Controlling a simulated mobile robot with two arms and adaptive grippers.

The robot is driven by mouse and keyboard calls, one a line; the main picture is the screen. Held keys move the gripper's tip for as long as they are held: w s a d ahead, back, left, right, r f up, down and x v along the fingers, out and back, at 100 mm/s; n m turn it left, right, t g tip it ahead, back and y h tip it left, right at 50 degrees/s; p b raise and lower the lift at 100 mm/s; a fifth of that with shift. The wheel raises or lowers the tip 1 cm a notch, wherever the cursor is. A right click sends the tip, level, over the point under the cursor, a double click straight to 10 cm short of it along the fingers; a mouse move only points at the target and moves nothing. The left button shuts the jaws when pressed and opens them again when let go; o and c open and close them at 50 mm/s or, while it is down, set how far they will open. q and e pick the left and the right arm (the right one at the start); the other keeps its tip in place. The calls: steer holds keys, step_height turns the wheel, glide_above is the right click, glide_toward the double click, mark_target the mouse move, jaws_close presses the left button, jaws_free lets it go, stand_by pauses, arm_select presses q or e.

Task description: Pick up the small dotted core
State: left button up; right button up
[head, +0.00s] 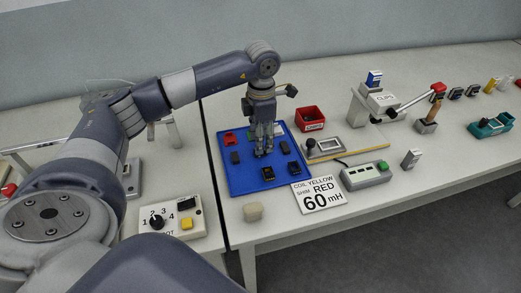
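Several small dark pieces lie on a blue mat (241,185): a core-like block (267,173) at the front, one (235,157) at the left, one (285,147) and one (293,168) at the right. Dots are too small to make out, so I cannot tell which is the dotted core. My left gripper (264,154) points down over the middle of the mat, among these pieces. Its fingers look close together; I cannot tell whether they hold anything, and they hide the mat behind them. My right gripper is not in view.
A red piece (229,138) lies at the mat's left. A red bin (310,118), a gauge block (325,148) and a lever press (385,103) stand to the right. A sign (318,195), beige block (253,211) and switch box (365,175) lie in front.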

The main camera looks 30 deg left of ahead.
arm_select(q)
step_height(320, 180, down, 3)
steer(key=shift+f, duration=0.2)
steer(key=shift+c, duration=0.2)
jaws_close()
steer(key=shift+r, duration=0.1)
